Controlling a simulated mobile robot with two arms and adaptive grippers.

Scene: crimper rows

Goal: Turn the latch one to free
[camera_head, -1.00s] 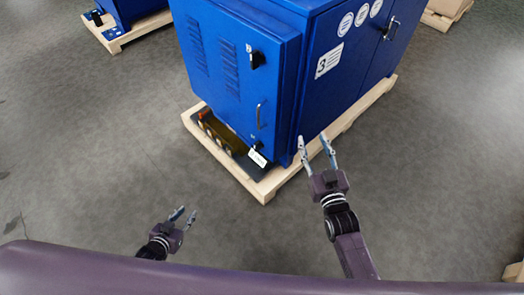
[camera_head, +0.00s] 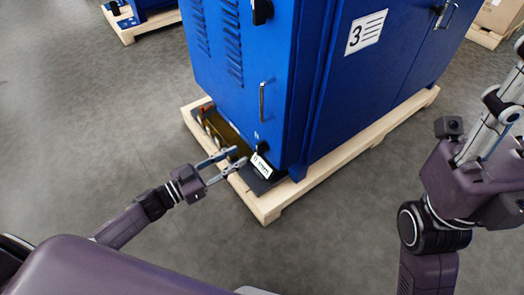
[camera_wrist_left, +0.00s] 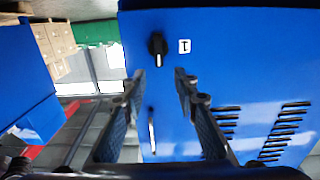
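Latch one is a black knob (camera_wrist_left: 157,44) on the blue cabinet door, beside a small label "1" (camera_wrist_left: 184,46) in the left wrist view. Its pale-tipped lever points down in that view. In the head view it is the lower black knob (camera_head: 262,147), below the door handle (camera_head: 262,100). My left gripper (camera_head: 241,156) is open and empty, just left of the knob; in the left wrist view its two fingers (camera_wrist_left: 160,78) stand apart, below the knob on either side. My right gripper (camera_head: 505,95) is at the right edge, its fingertips partly cut off.
The blue cabinet (camera_head: 300,60) stands on a wooden pallet (camera_head: 330,172). Another black knob (camera_head: 262,11) is higher on the door. A white tag (camera_head: 261,166) sits below latch one. Grey floor (camera_head: 90,130) to the left is clear.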

